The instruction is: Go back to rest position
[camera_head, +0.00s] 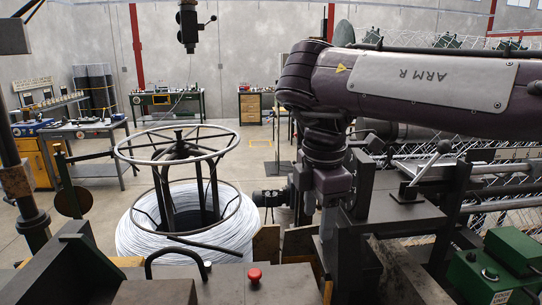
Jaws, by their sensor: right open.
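My right arm comes in from the right edge, with a grey plate reading "ARM R" on it. It bends down at the wrist in the middle of the view. My right gripper (320,222) points down below the wrist, beside the dark metal frame of the machine (385,210). It is small and partly lost against the dark parts; I see nothing held in it. My left arm and left gripper are not in view.
A wire coil (150,240) on a round-topped reel stand fills the front left. A red button (255,274) sits on the front bench. A green box (495,265) is at the lower right. Chain-link mesh (515,212) lies behind the machine. Workbenches (85,130) stand farther back.

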